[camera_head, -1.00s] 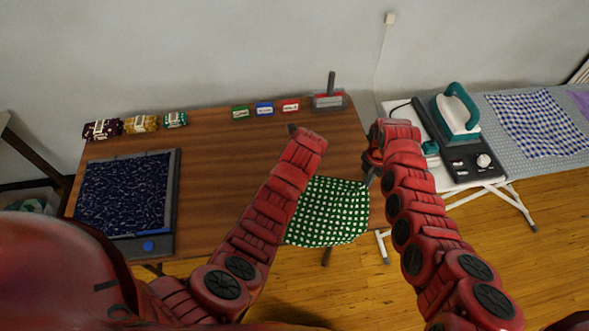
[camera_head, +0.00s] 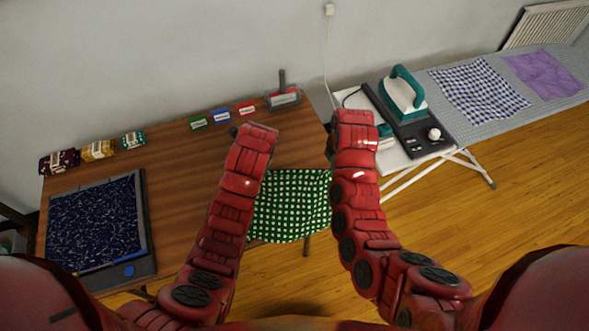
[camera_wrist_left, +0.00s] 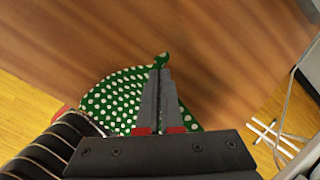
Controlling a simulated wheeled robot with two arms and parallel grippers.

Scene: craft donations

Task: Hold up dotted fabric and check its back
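The dotted fabric (camera_head: 290,208), green with white dots, hangs spread between my two arms at the table's front right edge, its upper edge nearly straight and its lower edge curved. In the left wrist view, my left gripper (camera_wrist_left: 160,72) is shut on a corner of the fabric (camera_wrist_left: 112,98), with a small green tuft past the fingertips. My right gripper (camera_head: 331,156) is at the fabric's upper right corner. Its fingers are mostly hidden, but the taut upper edge shows the corner held there. The dotted side faces the head camera.
The brown table (camera_head: 190,165) carries a dark blue mat in a frame (camera_head: 148,215), folded fabric bundles (camera_head: 97,150), and green, blue and red cards (camera_head: 222,117). A teal iron (camera_head: 403,95) and an ironing board (camera_head: 440,125) with checked cloth (camera_head: 478,90) stand right. The table's middle is clear.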

